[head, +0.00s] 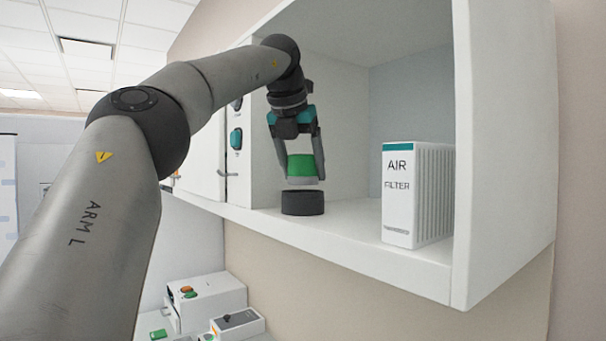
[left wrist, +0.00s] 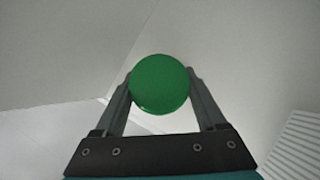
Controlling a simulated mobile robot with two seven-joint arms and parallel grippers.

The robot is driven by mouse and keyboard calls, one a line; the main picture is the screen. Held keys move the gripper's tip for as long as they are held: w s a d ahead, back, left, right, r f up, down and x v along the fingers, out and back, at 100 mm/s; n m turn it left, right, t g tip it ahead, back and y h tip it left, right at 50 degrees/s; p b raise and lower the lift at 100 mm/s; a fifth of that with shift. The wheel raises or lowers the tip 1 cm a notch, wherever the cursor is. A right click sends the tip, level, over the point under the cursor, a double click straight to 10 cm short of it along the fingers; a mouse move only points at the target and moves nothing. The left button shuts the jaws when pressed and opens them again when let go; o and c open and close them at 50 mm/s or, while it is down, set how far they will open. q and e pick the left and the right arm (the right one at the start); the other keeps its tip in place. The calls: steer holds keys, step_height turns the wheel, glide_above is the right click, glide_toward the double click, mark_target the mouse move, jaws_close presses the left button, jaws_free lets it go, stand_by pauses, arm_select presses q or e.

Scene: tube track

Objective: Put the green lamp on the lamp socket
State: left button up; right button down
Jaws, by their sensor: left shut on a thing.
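The green lamp (head: 301,166), a green cap over a pale grey base, is held upright between the fingers of my left gripper (head: 304,172). In the left wrist view the lamp shows as a round green top (left wrist: 160,84) between the two fingers of the left gripper (left wrist: 160,92). The lamp socket (head: 302,203), a short black cylinder, stands on the shelf of the white wall cabinet directly below the lamp. A small gap shows between the lamp's base and the socket's top. The socket is hidden in the left wrist view. My right gripper is not in view.
A white air filter box (head: 412,195) stands on the shelf to the right of the socket; its ribbed side also shows in the left wrist view (left wrist: 292,148). The cabinet (head: 500,150) has walls around the shelf. Boxes with buttons (head: 207,300) stand lower down.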

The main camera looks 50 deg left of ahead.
mark_target(302, 183)
arm_select(q)
steer(key=shift+f, duration=0.8)
steer(key=shift+s+f+b, duration=0.15)
steer(key=shift+f+b, duration=0.2)
steer(key=shift+f, duration=0.3)
steer(key=o, duration=1.2)
steer(key=shift+f, duration=0.25)
steer(key=shift+o, duration=0.8)
steer(key=shift+r, duration=0.1)
steer(key=shift+r+p, duration=0.3)
steer(key=shift+r, duration=0.05)
steer(key=v, duration=1.2)
steer(key=shift+r, duration=0.4)
